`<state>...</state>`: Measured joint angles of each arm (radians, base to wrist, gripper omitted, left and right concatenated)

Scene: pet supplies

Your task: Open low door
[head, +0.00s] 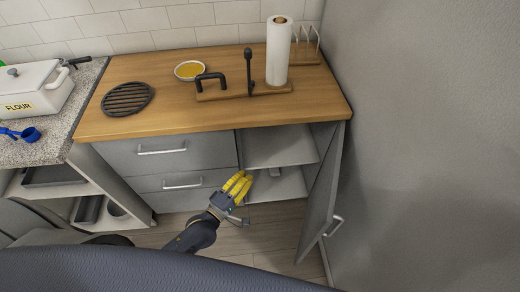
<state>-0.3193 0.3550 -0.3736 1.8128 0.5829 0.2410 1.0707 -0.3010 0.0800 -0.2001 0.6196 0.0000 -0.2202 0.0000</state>
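The low cabinet door (318,205) is grey and stands swung wide open at the right, with its bar handle (333,226) facing the right wall. Behind it the cabinet interior shows a shelf (280,147) and a lower floor panel. My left gripper (241,181) has yellow fingers and is in front of the cabinet opening's left side, near the drawers' right edge. It is apart from the door and its handle. Its fingers look close together, but their gap is unclear. My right gripper is not in view.
Two grey drawers (160,160) with bar handles are left of the opening. The wooden counter (175,95) holds a paper towel roll (280,55), a black trivet (127,98) and a small bowl (188,70). A grey wall (430,140) stands close to the door's right.

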